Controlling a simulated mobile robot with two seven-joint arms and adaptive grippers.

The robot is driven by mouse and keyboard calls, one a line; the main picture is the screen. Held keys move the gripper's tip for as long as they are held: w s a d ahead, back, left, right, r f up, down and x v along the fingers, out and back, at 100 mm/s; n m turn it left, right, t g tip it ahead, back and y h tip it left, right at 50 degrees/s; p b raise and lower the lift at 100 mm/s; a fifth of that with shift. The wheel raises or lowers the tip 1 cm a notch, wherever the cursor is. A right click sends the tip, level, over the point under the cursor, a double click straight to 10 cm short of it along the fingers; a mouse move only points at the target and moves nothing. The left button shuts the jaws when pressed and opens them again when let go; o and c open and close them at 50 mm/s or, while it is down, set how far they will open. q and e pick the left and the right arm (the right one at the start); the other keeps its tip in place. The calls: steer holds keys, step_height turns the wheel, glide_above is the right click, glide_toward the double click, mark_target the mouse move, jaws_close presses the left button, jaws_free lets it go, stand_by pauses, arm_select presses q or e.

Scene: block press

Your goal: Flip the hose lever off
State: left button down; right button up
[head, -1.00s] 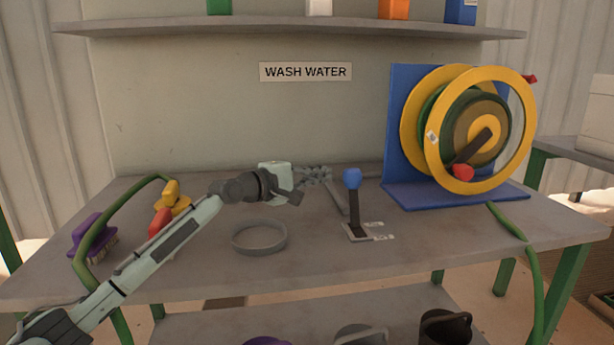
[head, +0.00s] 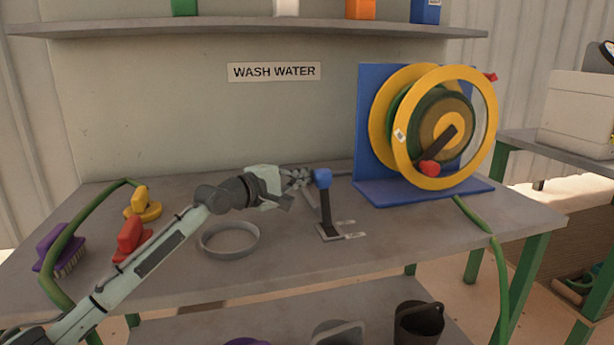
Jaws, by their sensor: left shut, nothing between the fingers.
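The hose lever (head: 325,207) is a dark handle with a blue knob (head: 322,178), standing nearly upright on a flat base with small labels (head: 347,229) on the table. Its top leans slightly left in the head view. My left gripper (head: 304,179) is shut and empty, just left of the knob at about the same height. Its fingertips look very close to the knob; I cannot tell whether they touch. The label writing is too small to read. My right gripper is not in view.
A hose reel with yellow rims (head: 445,128) on a blue stand is at the right. Red (head: 131,239), yellow (head: 143,205) and purple (head: 60,249) brushes and a green hose are at the left. The table's front right is clear.

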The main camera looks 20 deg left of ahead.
arm_select(q)
steer(key=shift+s, duration=0.1)
steer(key=s+d+r+m+t+h+b, duration=0.1)
steer(key=s+d+m+t+h+b, duration=0.2)
steer(key=s+d+m, duration=0.3)
steer(key=s+m+b, duration=0.1)
steer(key=s+m, duration=0.2)
steer(key=shift+s+d+h, duration=0.3)
steer(key=shift+d, duration=0.05)
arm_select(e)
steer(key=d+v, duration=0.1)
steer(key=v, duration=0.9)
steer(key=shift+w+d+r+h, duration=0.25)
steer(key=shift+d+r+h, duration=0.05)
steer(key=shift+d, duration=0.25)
